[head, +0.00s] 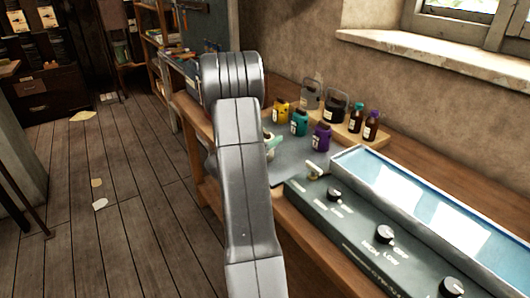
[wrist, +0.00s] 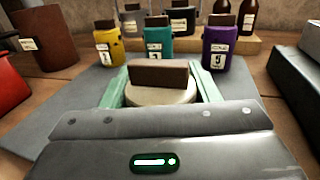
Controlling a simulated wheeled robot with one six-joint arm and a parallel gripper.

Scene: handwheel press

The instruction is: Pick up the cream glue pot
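The cream glue pot (wrist: 160,96) shows in the wrist view as a round cream top with a brown block-like lid (wrist: 158,73). It stands between the two pale green fingers of my gripper (wrist: 161,85). The fingers lie close along its left and right sides; whether they touch it I cannot tell. The gripper's grey body hides the pot's near and lower parts.
Yellow (wrist: 107,46), teal (wrist: 158,44) and purple (wrist: 219,45) pots stand just behind on the grey mat (head: 290,157). Dark bottles stand on a wooden board (head: 350,130). A brown pot (wrist: 46,40) is at left. A dark box with knobs (head: 350,220) lies right.

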